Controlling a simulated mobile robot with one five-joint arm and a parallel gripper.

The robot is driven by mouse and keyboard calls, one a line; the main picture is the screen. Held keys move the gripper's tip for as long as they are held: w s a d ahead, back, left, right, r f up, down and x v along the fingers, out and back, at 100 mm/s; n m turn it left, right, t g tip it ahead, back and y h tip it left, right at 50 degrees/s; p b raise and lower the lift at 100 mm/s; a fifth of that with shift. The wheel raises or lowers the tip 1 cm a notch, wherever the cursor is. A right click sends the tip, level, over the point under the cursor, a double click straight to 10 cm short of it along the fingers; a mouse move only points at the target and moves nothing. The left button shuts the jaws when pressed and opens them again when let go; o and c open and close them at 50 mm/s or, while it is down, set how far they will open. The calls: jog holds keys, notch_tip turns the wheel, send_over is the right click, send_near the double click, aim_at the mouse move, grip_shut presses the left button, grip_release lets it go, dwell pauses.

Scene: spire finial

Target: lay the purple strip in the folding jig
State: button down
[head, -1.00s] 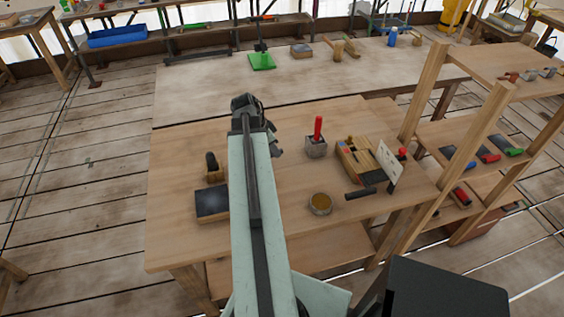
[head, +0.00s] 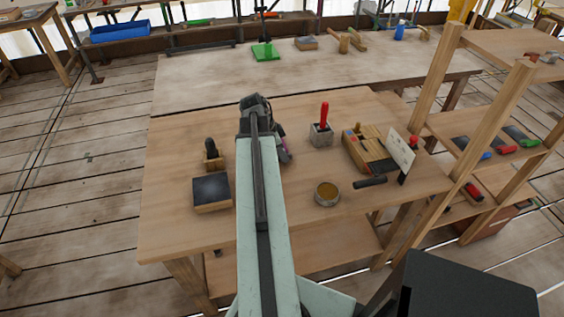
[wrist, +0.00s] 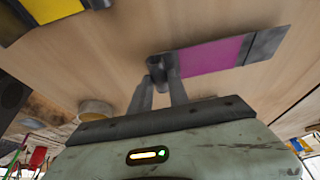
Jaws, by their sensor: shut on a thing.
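In the wrist view, my gripper (wrist: 163,78) is shut on one grey end of the purple strip (wrist: 212,56). The strip is flat, with a grey band at its far end, and extends to the right of the fingers. Bare wooden tabletop shows behind it. A wooden fixture (head: 366,150) with a red knob and a white card stands at the table's right side. It may be the folding jig, but I cannot be sure.
A grey block with a red handle (head: 321,134), a round tin (head: 327,193), a dark pad (head: 212,192) and a small dark-handled tool (head: 212,155) stand on the table (head: 170,230). A wooden shelf (head: 490,130) rises at the right.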

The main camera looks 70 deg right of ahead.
notch_tip(320, 180, down, 2)
jog(key=shift+f+b, duration=0.25)
jog(key=shift+b, duration=0.3)
jog(key=shift+r, duration=0.2)
jog(key=shift+f, duration=0.15)
jog(key=c, duration=1.3)
grip_release()
jog(key=shift+o, duration=0.2)
jog(key=p+v, duration=1.1)
jog(key=v, duration=0.1)
jog(key=shift+r+p, duration=0.2)
jog(key=shift+p, duration=0.1)
